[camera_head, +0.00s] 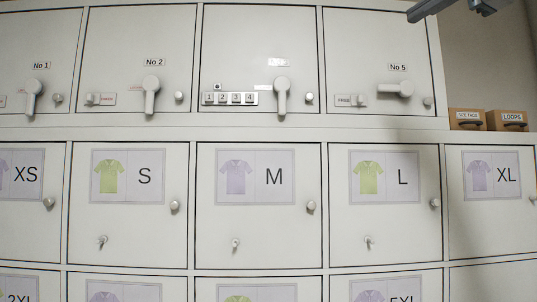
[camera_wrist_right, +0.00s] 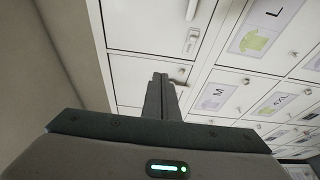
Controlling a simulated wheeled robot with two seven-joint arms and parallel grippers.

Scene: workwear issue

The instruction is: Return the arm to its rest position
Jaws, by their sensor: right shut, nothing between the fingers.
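My right gripper (camera_head: 412,16) shows at the top right edge of the head view, in front of the upper locker row and clear of the handles. In the right wrist view its fingers (camera_wrist_right: 160,88) are together with nothing between them. Behind them there are white locker doors. The No 5 door (camera_head: 375,50) is closed and its lever handle (camera_head: 396,89) lies level. My left gripper is not in view.
Closed lower doors with shirt labels, such as M (camera_head: 248,178) and L (camera_head: 384,178), have small protruding knobs. Two cardboard boxes, SIZE TAGS (camera_head: 467,124) and LOOPS (camera_head: 507,126), stand on the ledge at the right.

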